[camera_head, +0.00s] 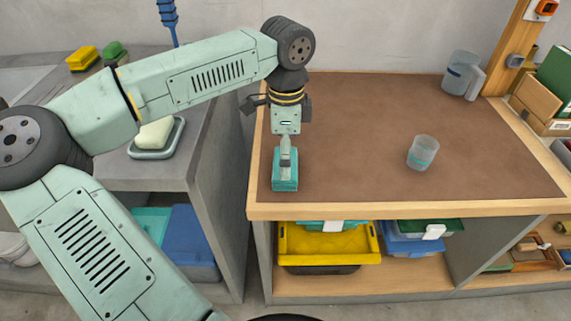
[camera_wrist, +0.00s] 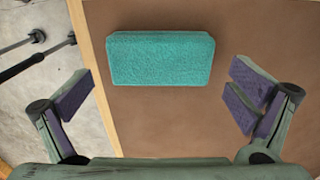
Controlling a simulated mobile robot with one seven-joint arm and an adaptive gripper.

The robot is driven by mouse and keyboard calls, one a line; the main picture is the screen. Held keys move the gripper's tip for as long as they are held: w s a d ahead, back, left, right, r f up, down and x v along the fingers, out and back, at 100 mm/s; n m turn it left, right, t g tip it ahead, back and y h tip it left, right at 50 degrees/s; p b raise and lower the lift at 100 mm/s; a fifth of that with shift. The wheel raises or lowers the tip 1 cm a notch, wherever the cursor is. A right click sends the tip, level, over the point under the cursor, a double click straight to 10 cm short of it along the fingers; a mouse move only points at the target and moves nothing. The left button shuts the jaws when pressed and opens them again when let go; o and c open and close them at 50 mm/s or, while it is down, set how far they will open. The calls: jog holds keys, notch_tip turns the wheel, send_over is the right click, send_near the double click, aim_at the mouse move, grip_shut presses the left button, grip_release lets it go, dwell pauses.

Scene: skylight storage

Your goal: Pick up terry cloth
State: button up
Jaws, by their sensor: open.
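The terry cloth is a teal, thick folded rectangle with a fuzzy surface. It lies flat on the brown tabletop (camera_head: 370,120) near its left front corner. In the head view the cloth (camera_head: 285,184) shows partly behind my gripper (camera_head: 286,150). In the wrist view the whole cloth (camera_wrist: 160,58) is visible at upper middle, with its long side running left to right. My gripper (camera_wrist: 162,100) is open and empty, its purple-padded fingers spread wider than the cloth. The cloth lies beyond the fingertips in that view, not between them.
A clear cup (camera_head: 423,153) stands on the table to the right. A clear jug (camera_head: 461,73) stands at the back right. A grey counter with a soap dish (camera_head: 157,143) is left of the table. A yellow bin (camera_head: 328,245) sits on the shelf below. The table's middle is clear.

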jog(key=shift+f+p, duration=0.35)
jog(key=shift+f, duration=1.45)
jog(key=shift+c, duration=0.6)
jog(key=c, duration=0.7)
